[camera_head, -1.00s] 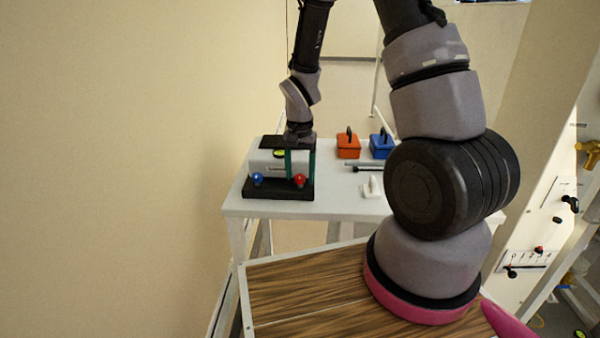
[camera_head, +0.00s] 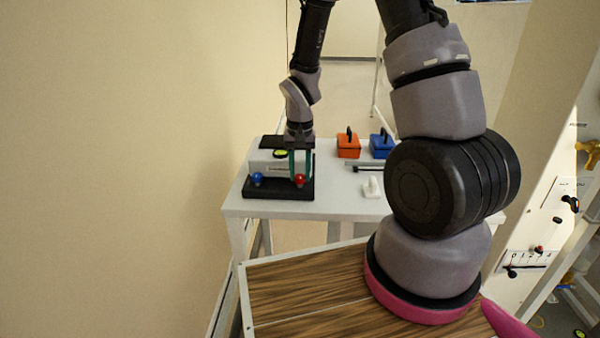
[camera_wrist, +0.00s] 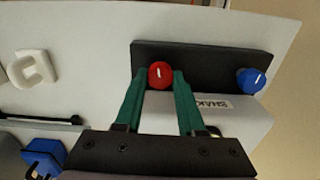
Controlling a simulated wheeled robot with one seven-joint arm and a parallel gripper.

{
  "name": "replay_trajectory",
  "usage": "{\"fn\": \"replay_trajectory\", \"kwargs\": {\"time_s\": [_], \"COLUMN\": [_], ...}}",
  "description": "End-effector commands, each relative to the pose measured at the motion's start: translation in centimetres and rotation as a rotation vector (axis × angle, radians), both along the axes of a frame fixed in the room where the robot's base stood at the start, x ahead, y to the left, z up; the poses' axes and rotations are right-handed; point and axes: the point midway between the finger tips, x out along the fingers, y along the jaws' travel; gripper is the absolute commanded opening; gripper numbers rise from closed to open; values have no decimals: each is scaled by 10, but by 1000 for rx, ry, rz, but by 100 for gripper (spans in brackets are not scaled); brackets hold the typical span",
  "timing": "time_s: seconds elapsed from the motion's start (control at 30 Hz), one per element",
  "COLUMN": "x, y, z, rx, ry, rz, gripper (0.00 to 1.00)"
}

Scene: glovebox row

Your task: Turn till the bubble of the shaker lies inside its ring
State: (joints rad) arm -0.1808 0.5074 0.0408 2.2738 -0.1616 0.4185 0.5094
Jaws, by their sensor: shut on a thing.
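The shaker is a white block (camera_head: 266,162) on a black base (camera_head: 278,194), standing on a white table. A red knob (camera_head: 300,180) and a blue knob (camera_head: 257,178) are at its front. My gripper (camera_wrist: 160,76) is shut on the red knob, with one green finger on each side of it; the knob's white mark shows in the wrist view. The round yellow-green bubble level (camera_head: 280,155) is on top of the block, just left of my fingers. It is too small to tell where the bubble lies against its ring. In the wrist view my gripper mostly hides the level (camera_wrist: 214,131).
An orange box (camera_head: 348,146) and a blue box (camera_head: 381,146) with handles stand to the right on the white table (camera_head: 335,207). Dark rods (camera_head: 364,167) and a small white piece (camera_head: 371,187) lie nearer. A plain wall is close on the left.

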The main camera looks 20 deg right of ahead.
Motion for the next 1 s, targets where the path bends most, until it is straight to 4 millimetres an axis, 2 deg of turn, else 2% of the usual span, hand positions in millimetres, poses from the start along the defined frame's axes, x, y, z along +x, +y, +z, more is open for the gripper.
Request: {"fn": "replay_trajectory", "kwargs": {"time_s": [0.6, 1.0], "x": [1, 1], "y": [0, 0], "z": [1, 1], "rx": [1, 0], "ry": [-2, -3], "rz": [582, 881], "gripper": [0, 0]}}
